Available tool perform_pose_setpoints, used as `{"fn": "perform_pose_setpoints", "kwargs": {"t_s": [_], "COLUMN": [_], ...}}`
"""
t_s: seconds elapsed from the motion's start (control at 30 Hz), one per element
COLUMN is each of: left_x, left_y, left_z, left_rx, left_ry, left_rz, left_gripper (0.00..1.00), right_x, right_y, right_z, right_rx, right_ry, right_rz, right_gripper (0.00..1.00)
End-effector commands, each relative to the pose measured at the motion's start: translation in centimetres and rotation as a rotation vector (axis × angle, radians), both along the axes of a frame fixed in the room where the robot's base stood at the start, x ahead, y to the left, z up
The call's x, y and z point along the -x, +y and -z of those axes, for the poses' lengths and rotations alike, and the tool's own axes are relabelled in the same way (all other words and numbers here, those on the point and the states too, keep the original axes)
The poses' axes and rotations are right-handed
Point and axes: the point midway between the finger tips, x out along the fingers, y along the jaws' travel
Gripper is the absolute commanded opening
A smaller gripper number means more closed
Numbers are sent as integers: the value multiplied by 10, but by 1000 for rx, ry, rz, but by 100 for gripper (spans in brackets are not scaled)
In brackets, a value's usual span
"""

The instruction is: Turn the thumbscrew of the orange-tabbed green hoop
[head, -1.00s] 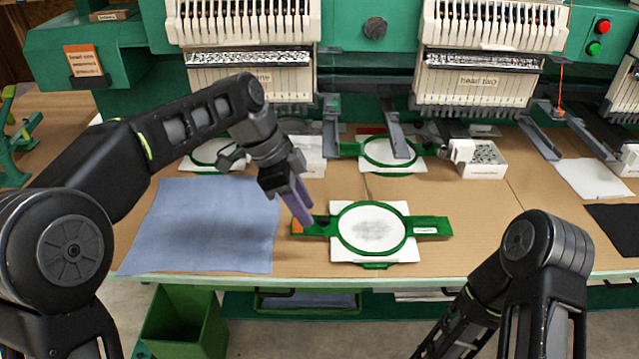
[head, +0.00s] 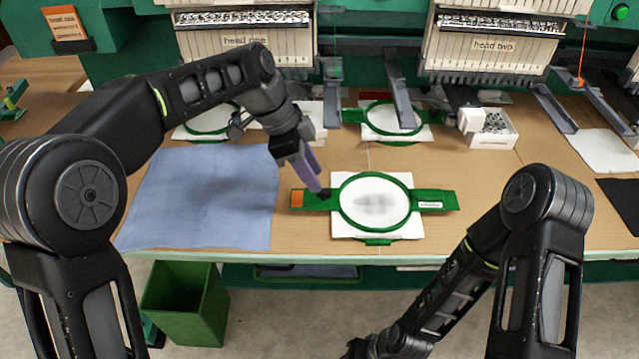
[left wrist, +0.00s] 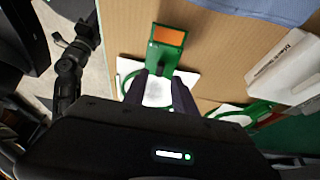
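The orange-tabbed green hoop (head: 343,213) lies flat on the table over a white cloth with a grey patch. Its orange tab (head: 297,198) is on the left arm of the hoop; the tab also shows in the left wrist view (left wrist: 169,36). A small dark knob, seemingly the thumbscrew (head: 325,193), sits at the hoop's left side. My left gripper (head: 318,188) points down at this knob, its fingertips at or just above it; I cannot tell if they touch. In the left wrist view its fingers (left wrist: 160,80) stand apart on either side of the green bracket.
A blue cloth (head: 200,200) lies left of the hoop. Other green hoops (head: 366,120) lie behind, under the machine heads. A white box (head: 490,140) stands at the back right. A green bin (head: 185,305) stands below the table's front edge. Bare table lies right of the hoop.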

Motion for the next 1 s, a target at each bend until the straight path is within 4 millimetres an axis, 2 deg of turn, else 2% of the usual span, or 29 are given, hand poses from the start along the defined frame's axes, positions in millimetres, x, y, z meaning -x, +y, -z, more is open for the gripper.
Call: {"fn": "perform_pose_setpoints", "kwargs": {"t_s": [0.1,0.23,0.6,1.0], "left_x": [1,0,0,0], "left_y": [-8,-14,-16,-16], "left_z": [19,33,39,38], "left_rx": [-2,-1,0,0], "left_ry": [2,2,-1,-1], "left_rz": [1,1,0,0], "left_gripper": [33,33,33,0], "right_x": [0,0,0,0], "right_y": [0,0,0,0], "right_z": [0,-1,-1,-1], "right_rx": [0,0,0,0], "right_ry": [0,0,0,0], "right_rz": [0,0,0,0], "right_gripper": [36,36,36,36]}}
